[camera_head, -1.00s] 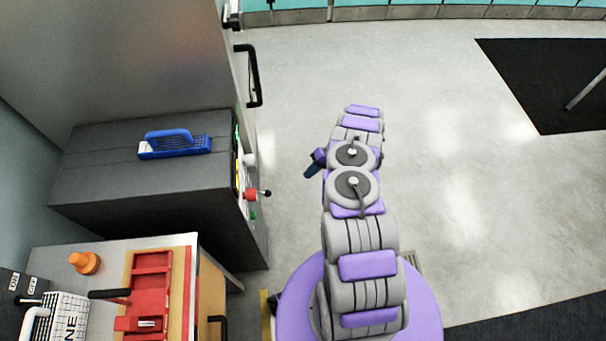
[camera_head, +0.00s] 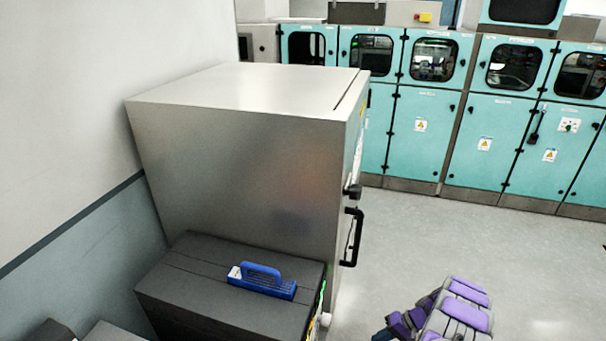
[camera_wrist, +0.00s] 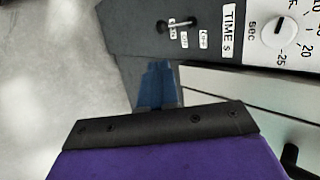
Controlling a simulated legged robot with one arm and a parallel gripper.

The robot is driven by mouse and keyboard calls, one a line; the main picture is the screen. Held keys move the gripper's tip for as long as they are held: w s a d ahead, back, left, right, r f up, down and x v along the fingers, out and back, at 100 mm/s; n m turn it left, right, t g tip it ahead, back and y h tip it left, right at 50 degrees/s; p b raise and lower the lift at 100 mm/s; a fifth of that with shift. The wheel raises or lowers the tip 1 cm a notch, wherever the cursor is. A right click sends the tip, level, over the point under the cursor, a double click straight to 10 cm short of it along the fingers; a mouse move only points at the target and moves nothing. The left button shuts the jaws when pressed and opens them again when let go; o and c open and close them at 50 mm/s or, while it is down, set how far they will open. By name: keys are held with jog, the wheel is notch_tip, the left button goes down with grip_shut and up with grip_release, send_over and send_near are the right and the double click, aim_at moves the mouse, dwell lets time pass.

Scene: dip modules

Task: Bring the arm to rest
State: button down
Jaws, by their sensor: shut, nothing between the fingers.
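My gripper shows in the wrist view (camera_wrist: 158,85) as blue fingers, closed together and empty, beyond a black bracket and a purple wrist part. The fingers appear beside a dark control panel (camera_wrist: 205,50); whether they touch it cannot be told. In the head view my purple and grey arm is at the bottom edge, right of centre. A dark blue part at its left side is cut off by the frame edge, and most of the arm is out of view.
A blue-handled tool (camera_head: 262,281) lies on a dark grey box (camera_head: 190,290) against a tall metal cabinet (camera_head: 240,150). Teal machines (camera_head: 420,130) line the back. Open floor (camera_head: 530,260) lies at right. The panel carries a dial (camera_wrist: 279,32) and a small switch (camera_wrist: 176,25).

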jog(key=s+a+r+n+g+h, duration=0.15)
jog(key=a+r, duration=0.45)
jog(key=r, duration=0.7)
jog(key=s+a+r+n+g, duration=0.15)
jog(key=a+r, duration=0.45)
jog(key=r, duration=0.6)
jog(key=s+a+r+h, duration=0.2)
jog(key=s+r, duration=0.6)
jog(key=s, duration=0.2)
jog(key=s+a+r+h, duration=0.2)
jog(key=s+r, duration=0.5)
jog(key=s, duration=0.3)
jog(key=s+d+r+h, duration=0.1)
jog(key=s+d, duration=0.1)
jog(key=s, duration=0.5)
jog(key=s+d+r+t+h, duration=0.1)
jog(key=s+h, duration=0.1)
jog(key=s, duration=0.6)
jog(key=shift+s+d+m+t, duration=0.3)
jog(key=shift+d+m, duration=0.1)
jog(key=shift+h, duration=0.25)
